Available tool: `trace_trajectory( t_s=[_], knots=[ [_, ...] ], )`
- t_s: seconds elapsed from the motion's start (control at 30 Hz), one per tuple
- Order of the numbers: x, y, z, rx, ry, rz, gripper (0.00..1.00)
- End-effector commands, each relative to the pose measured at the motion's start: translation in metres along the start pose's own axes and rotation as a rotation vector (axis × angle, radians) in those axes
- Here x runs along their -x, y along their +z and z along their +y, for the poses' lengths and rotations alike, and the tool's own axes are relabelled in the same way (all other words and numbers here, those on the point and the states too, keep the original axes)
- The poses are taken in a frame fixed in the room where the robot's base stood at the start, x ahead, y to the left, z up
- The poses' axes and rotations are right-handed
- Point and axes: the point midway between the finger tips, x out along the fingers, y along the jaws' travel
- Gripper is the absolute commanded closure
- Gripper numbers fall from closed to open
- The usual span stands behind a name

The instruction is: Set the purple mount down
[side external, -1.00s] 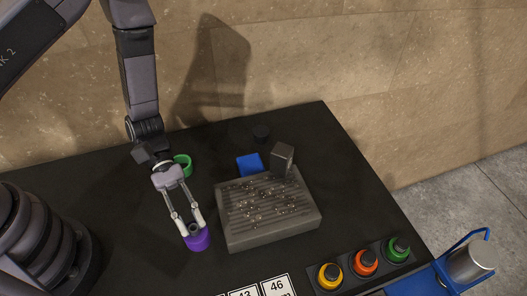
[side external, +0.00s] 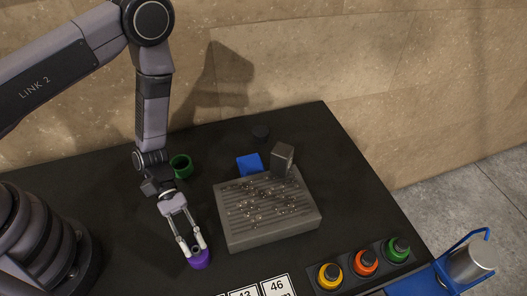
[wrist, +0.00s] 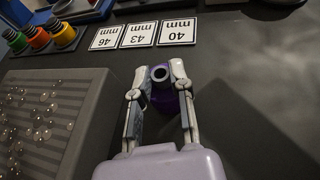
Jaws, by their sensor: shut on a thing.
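The purple mount (side external: 199,260) is at the tips of my gripper (side external: 194,250), left of the ribbed grey tray in the side view. My gripper is shut on it. In the wrist view the purple mount (wrist: 166,99) shows between the fingers of my gripper (wrist: 160,72), with a grey ring-shaped end at the tips. The fingers hide part of the mount. Whether its underside touches the black table (side external: 120,245) I cannot tell.
The grey tray (side external: 230,230) with small shiny beads stands right of my gripper. Number cards (side external: 276,286) lie near the front edge. A green ring (side external: 181,166), a blue block (side external: 249,164) and a dark grey block (side external: 282,160) are farther back. Yellow, orange and green knobs (side external: 365,262) stand at right.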

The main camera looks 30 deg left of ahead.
Motion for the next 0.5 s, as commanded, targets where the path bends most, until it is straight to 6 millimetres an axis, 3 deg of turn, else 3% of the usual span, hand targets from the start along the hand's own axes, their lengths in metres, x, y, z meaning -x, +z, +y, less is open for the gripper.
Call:
trace_trajectory(
  t_s=[0.03, 0.07, 0.23, 0.5],
  knots=[
    [-0.0008, -0.0017, -0.0001, 0.001, 0.000, -0.001, 1.00],
    [-0.0006, -0.0014, 0.0000, 0.000, 0.000, 0.000, 0.77],
    [-0.0005, -0.0011, 0.0000, 0.000, 0.000, 0.000, 0.55],
    [-0.0003, -0.0008, 0.0001, 0.000, 0.000, 0.000, 0.55]
  ],
)
